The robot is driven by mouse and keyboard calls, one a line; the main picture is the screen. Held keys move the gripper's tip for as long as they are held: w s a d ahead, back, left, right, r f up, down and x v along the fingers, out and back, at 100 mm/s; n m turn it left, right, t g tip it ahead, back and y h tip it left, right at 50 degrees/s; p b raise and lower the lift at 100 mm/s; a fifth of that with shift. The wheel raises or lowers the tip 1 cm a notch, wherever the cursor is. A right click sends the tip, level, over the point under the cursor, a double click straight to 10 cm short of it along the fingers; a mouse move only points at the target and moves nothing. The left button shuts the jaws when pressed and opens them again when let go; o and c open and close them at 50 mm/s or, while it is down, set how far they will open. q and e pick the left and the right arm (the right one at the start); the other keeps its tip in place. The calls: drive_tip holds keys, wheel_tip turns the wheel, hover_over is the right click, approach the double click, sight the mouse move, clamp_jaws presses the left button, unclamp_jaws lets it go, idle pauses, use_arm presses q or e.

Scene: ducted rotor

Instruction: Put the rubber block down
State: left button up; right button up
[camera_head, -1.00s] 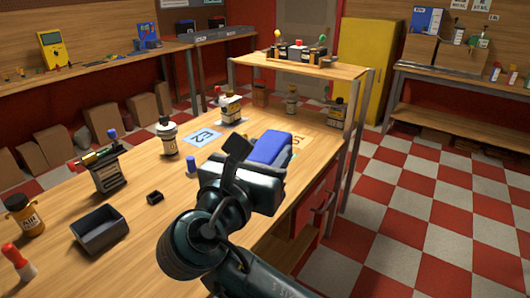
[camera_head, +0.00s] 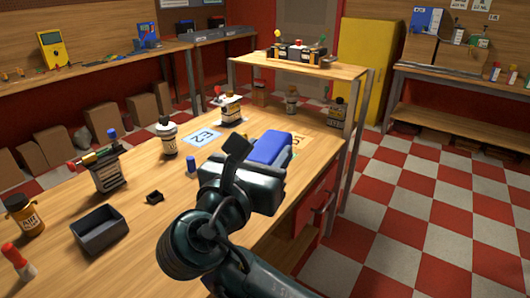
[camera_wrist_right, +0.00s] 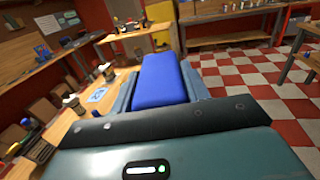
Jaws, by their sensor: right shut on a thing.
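A blue block, which I take as the rubber block, (camera_head: 272,146) is held in my right gripper (camera_head: 262,160), above the right side of the wooden workbench (camera_head: 170,240). In the right wrist view the blue block (camera_wrist_right: 160,82) lies between the two grey-blue fingers (camera_wrist_right: 160,92), which are shut on it. The dark wrist and palm hide its near end. I cannot tell how far its underside is above the bench. My left gripper is not in view.
On the bench stand a dark open tray (camera_head: 99,231), a small dark piece (camera_head: 154,197), a white bottle (camera_head: 167,137), a tool holder (camera_head: 107,172) and a blue E2 card (camera_head: 202,139). A raised shelf (camera_head: 300,64) spans the far end.

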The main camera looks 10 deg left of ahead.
idle(0.3)
drive_tip(key=w+d+f, duration=0.3)
drive_tip(key=d+f, duration=1.1)
drive_tip(key=d, duration=0.2)
drive_tip(key=s+d+f+n+y, duration=0.1)
drive_tip(key=s+d+f, duration=0.1)
drive_tip(key=s+d, duration=0.2)
drive_tip(key=s+d+f+n+y, duration=0.1)
drive_tip(key=s+d+f+y, duration=0.1)
drive_tip(key=s+d, duration=0.3)
drive_tip(key=d+f, duration=0.1)
drive_tip(key=d, duration=0.3)
drive_tip(key=shift+a, duration=0.1)
